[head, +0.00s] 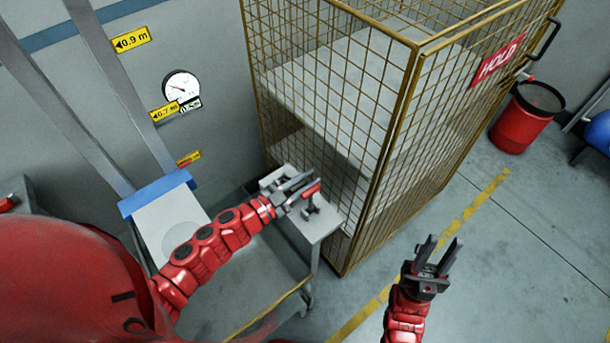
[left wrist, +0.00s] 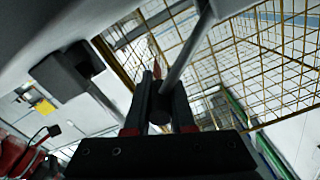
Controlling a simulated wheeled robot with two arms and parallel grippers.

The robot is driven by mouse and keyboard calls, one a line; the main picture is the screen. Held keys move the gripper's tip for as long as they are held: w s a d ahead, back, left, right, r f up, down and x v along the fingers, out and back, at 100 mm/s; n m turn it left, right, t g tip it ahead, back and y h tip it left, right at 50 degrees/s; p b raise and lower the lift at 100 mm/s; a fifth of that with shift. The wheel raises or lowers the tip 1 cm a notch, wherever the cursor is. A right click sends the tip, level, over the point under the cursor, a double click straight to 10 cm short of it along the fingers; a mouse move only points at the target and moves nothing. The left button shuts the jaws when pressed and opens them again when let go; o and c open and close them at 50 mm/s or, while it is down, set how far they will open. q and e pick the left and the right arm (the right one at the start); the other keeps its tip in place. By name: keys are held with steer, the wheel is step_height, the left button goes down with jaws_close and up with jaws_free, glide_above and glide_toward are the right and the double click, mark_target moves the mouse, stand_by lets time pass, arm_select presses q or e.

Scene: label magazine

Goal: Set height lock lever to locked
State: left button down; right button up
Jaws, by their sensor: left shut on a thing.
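The height lock lever (head: 311,207) stands at the small grey side table, a dark post with a red part near its top. My left gripper (head: 308,183) is at the top of it, shut on the lever. In the left wrist view a grey rod (left wrist: 187,58) runs down to a dark piece between the two fingers (left wrist: 160,108). The fingers cover part of the lever, and its lock marking cannot be read. My right gripper (head: 440,252) is open and empty over the floor at the right.
A yellow wire cage (head: 415,130) with a red HOLD sign (head: 497,61) stands just behind and right of the side table (head: 325,225). A dial gauge (head: 181,86) and yellow height labels (head: 131,39) are on the wall. A red bin (head: 520,125) stands at the far right.

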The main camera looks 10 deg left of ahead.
arm_select(q)
steer(key=shift+s+d+f, duration=0.1)
steer(key=shift+f, duration=0.15)
stand_by(0.3)
steer(key=c, duration=0.8)
jaws_free()
steer(key=shift+o, duration=0.2)
steer(key=b+v, duration=0.1)
steer(key=v, duration=0.6)
steer(key=shift+s, duration=0.25)
